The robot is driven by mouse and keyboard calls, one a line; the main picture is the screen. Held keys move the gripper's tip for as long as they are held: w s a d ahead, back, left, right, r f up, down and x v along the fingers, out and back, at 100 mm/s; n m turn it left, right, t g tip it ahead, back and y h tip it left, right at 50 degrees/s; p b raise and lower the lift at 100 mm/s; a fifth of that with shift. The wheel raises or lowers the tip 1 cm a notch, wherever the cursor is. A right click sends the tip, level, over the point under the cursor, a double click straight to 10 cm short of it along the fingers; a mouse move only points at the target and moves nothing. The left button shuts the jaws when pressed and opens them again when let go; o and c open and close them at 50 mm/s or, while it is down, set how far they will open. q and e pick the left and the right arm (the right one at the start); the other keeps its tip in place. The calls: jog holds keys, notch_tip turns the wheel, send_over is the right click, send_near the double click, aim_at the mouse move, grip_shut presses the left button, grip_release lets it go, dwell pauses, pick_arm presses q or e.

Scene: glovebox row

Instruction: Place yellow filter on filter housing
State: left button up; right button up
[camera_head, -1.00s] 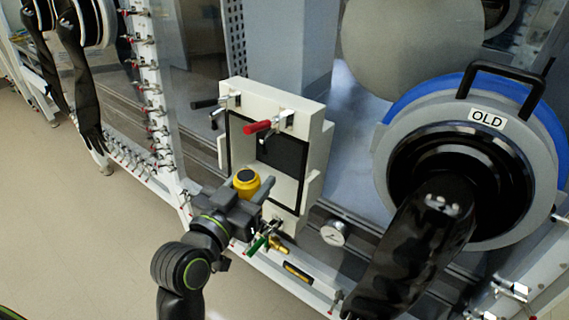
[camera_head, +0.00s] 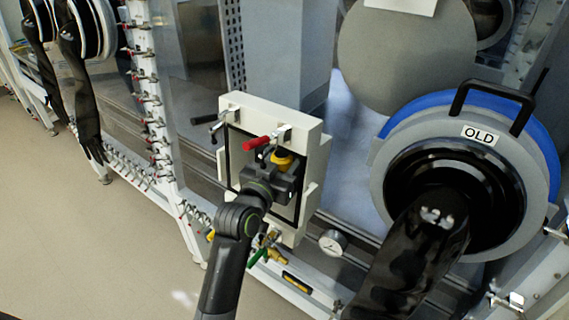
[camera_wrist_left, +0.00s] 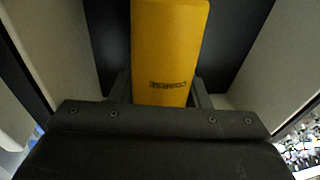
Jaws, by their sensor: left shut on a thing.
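The yellow filter (camera_head: 282,161) is between the fingers of my left gripper (camera_head: 285,172). In the left wrist view the filter (camera_wrist_left: 170,45) has dark printing on its face, and a finger (camera_wrist_left: 200,92) shows on each side. The filter housing (camera_head: 313,140) is a cream box frame with a dark inside. The filter and gripper are in front of its opening, between the side walls. My gripper hides part of the opening, and I cannot tell whether the filter touches the back. My right gripper is not in view.
A red-handled clamp (camera_head: 257,143) and a black-handled clamp (camera_head: 205,119) are at the housing's top. Green-handled and brass valves (camera_head: 276,256) and a gauge (camera_head: 332,243) sit below. A grey glove port (camera_head: 455,160) labelled OLD with a black glove (camera_head: 420,255) is at right.

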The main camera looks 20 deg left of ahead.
pick_arm(q)
jog(key=shift+f, duration=0.7)
jog(key=shift+f, duration=0.1)
jog(key=shift+f+b, duration=0.4)
jog(key=shift+f, duration=0.15)
jog(key=o, duration=1)
jog(key=shift+o, duration=0.2)
